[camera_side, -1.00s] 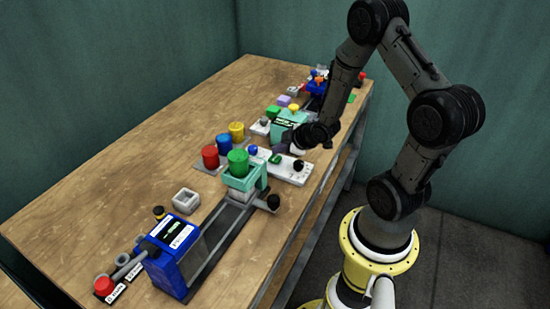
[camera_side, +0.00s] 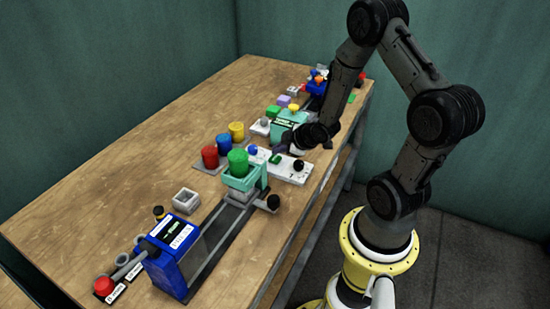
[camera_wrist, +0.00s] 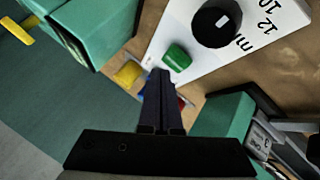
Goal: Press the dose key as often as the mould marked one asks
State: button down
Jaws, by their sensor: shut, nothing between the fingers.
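A green key (camera_side: 275,158) sits on a white panel (camera_side: 296,177) with a black knob (camera_side: 298,165). In the wrist view the green key (camera_wrist: 177,57) lies just beyond my fingertips, and the knob (camera_wrist: 216,22) stands near the printed "ml", "12" and "10". My gripper (camera_side: 281,150) is shut and empty, pointing down close over the key; it also shows in the wrist view (camera_wrist: 160,75). I cannot tell whether it touches the key.
Red (camera_side: 210,157), blue and yellow cylinders stand left of the panel. A blue press unit (camera_side: 175,250) is at the near end. The table's left part is clear.

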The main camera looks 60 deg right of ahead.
aim_at(278, 159)
jog(key=shift+f, duration=0.4)
jog(key=shift+f, duration=0.55)
dwell(0.9)
jog(key=shift+r, duration=0.95)
jog(key=shift+r, duration=2.55)
